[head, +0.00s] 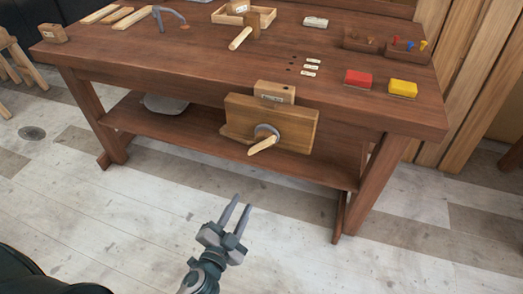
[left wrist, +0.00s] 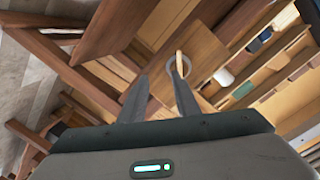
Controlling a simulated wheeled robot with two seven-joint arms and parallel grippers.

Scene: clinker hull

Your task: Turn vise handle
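The vise handle (head: 263,145) is a short pale wooden bar on a round grey hub (head: 268,129). It sits on the front of the wooden vise jaw (head: 296,127), at the bench's front edge, and slants down to the left. My left gripper (head: 242,203) is open and empty, below and in front of the handle and apart from it. In the left wrist view the handle (left wrist: 179,63) and its grey ring show beyond the two spread fingertips (left wrist: 160,80). My right gripper is in neither view.
The brown workbench (head: 180,58) has a lower shelf (head: 210,138) and a front leg (head: 373,185) right of the vise. Red (head: 358,78) and yellow (head: 403,88) blocks and a mallet (head: 246,34) lie on top. The floor before the bench is clear.

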